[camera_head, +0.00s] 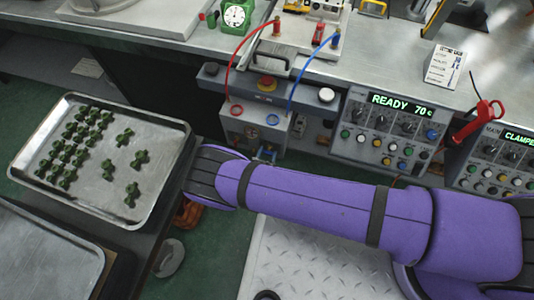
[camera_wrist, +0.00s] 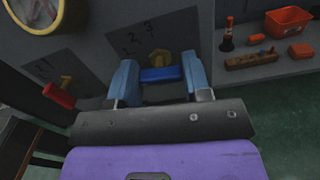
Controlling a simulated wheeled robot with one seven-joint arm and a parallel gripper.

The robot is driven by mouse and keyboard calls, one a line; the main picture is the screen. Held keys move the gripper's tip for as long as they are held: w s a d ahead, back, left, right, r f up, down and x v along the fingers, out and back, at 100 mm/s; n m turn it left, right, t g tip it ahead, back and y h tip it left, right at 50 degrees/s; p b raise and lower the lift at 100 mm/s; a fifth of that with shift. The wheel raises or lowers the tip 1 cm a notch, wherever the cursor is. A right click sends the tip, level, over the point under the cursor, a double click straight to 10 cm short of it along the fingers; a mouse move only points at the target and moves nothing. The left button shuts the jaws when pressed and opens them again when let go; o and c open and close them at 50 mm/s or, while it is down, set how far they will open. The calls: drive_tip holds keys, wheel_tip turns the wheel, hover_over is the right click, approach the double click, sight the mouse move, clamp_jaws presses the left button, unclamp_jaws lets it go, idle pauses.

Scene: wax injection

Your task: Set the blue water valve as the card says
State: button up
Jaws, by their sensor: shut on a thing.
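In the wrist view the blue water valve handle (camera_wrist: 160,75) lies almost level under its brass hub (camera_wrist: 160,58). My gripper (camera_wrist: 160,84) has its two blue-grey fingers at either end of the handle, shut on it. Digits 1, 2 and 3 (camera_wrist: 137,38) are marked on the dark plate above and left of the hub. I cannot tell exactly which digit the valve points to. The white setting card (camera_head: 445,67) stands on the bench at upper right in the head view; its text is too small to read. My arm hides most of the valve area there.
A red valve handle (camera_wrist: 59,96) sits close left of my gripper. A yellow-rimmed gauge (camera_wrist: 38,12) is at upper left. To the right, a shelf holds an orange bin (camera_wrist: 288,20) and a wooden block (camera_wrist: 252,60). A metal tray (camera_head: 165,133) of green pieces lies left in the head view.

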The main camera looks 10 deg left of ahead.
drive_tip(key=shift+m, duration=2.2)
drive_tip(key=o, duration=0.9)
drive_tip(key=s, duration=1.1)
drive_tip(key=shift+a, duration=0.35)
drive_tip(key=shift+w, duration=0.1)
